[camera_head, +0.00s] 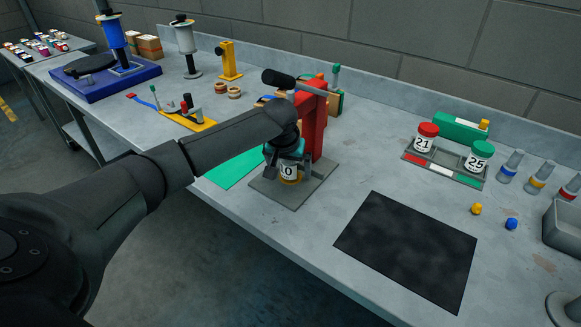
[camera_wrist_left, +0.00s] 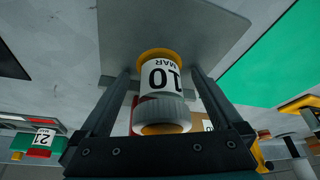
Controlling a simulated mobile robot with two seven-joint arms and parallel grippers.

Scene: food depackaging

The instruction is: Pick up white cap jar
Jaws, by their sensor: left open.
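The jar (camera_head: 290,172) stands on the grey base plate (camera_head: 310,190) of a red stand (camera_head: 312,120). In the left wrist view the jar (camera_wrist_left: 162,78) shows a white label reading 10 MAR, an amber end and a ribbed pale grey-white cap (camera_wrist_left: 160,113). My left gripper (camera_head: 287,160) is over the jar from above. In the left wrist view my left gripper (camera_wrist_left: 161,75) is open, with one finger on each side of the jar and visible gaps beside it. In the head view the gripper hides the cap. My right gripper is not in view.
The red stand rises close behind the jar. A green mat (camera_head: 235,168) lies left and a black mat (camera_head: 410,248) right. Red-capped (camera_head: 426,138) and green-capped (camera_head: 479,156) jars stand in a tray at right. A yellow-based tool (camera_head: 187,118) is further left.

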